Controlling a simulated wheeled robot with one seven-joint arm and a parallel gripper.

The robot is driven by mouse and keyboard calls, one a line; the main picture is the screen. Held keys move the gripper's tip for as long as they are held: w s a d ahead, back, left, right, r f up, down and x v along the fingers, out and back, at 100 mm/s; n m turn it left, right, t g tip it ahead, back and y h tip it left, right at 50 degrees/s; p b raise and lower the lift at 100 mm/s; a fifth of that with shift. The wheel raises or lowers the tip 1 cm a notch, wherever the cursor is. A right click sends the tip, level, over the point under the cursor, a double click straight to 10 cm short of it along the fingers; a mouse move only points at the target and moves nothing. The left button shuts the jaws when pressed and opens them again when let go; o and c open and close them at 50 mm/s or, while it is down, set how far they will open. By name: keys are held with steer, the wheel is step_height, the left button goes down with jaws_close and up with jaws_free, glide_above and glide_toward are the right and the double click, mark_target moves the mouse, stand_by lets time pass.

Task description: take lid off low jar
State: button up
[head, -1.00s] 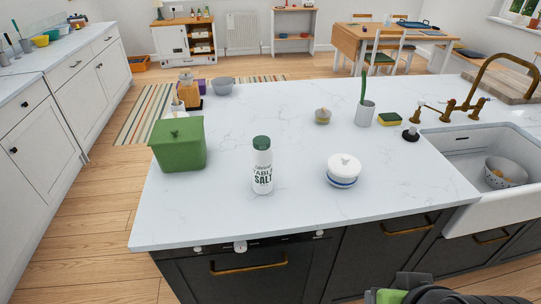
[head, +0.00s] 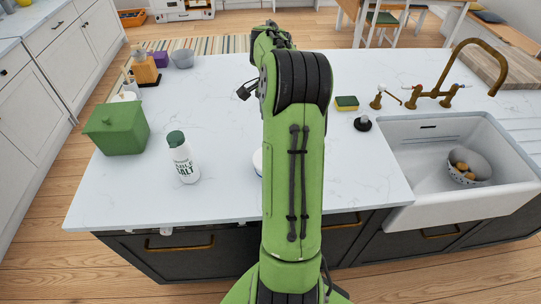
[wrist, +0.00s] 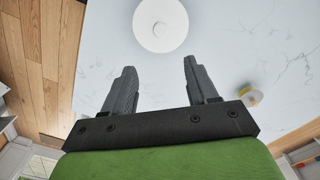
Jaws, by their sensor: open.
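The low jar (head: 257,161) is white with a blue band. In the head view my arm hides all but its left edge. In the wrist view its round white lid (wrist: 148,30), with a small knob, is on the jar, seen from above at the top of the picture. My gripper (wrist: 159,66) is open and empty, with its two grey fingers apart. The lid lies beyond the fingertips, roughly centred on the gap between them, and the fingers do not touch it. In the head view my gripper is hidden behind my arm.
A salt bottle (head: 183,159) and a green lidded box (head: 118,128) stand on the left of the white worktop (head: 215,120). A sponge (head: 346,103), a black stopper (head: 362,123) and the sink (head: 398,160) are to the right. Another small item (wrist: 250,98) shows in the wrist view.

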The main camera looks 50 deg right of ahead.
glide_toward(258, 157)
steer(key=s+f, duration=0.1)
steer(key=f, duration=0.1)
steer(key=s+d+f, duration=0.1)
steer(key=f, duration=0.1)
steer(key=s+f, duration=0.1)
steer(key=shift+s+d+f, duration=0.15)
steer(key=shift+d+f, duration=0.25)
jaws_close()
steer(key=shift+r, duration=0.15)
